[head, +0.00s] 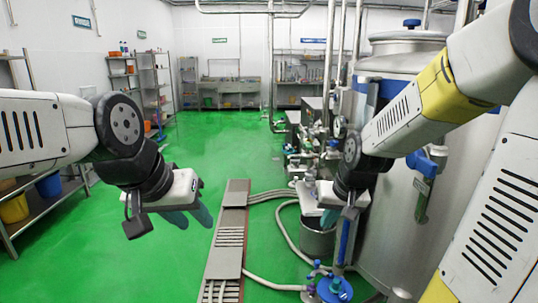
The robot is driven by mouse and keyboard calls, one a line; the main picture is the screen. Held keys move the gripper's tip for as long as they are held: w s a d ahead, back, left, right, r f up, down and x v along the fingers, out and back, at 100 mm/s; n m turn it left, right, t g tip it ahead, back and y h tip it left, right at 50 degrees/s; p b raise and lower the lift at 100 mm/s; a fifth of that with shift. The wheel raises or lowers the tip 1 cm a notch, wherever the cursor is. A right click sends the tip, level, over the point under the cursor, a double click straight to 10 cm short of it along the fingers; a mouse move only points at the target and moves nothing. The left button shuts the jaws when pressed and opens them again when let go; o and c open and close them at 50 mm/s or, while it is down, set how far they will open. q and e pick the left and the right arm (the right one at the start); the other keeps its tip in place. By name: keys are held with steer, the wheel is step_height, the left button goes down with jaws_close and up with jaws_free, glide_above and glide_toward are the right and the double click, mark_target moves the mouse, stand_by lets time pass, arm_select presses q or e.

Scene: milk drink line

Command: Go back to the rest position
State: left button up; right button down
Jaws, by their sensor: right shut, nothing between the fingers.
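My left gripper (190,217) hangs over the green floor at the left of the middle. Its two teal fingers point down and stand apart, with nothing seen between them. My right gripper (329,218) is shut and empty. It points down in front of the large steel tank and appears above a steel bucket in the picture. Both arms are bent at the elbow and reach in from the sides.
The steel tank (400,215) fills the right side. A steel bucket (317,238), hoses and a blue-topped valve (334,289) stand on the floor beside it. A grated drain channel (231,225) runs down the middle. Shelving (45,205) stands at left. Green floor (130,255) is open at left.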

steer(key=s+r+t, duration=0.1)
steer(key=s+r, duration=0.9)
steer(key=s, duration=0.4)
steer(key=shift+s+a+r+n+y, duration=0.25)
steer(key=shift+s+a+n+y, duration=0.05)
steer(key=shift+a, duration=0.1)
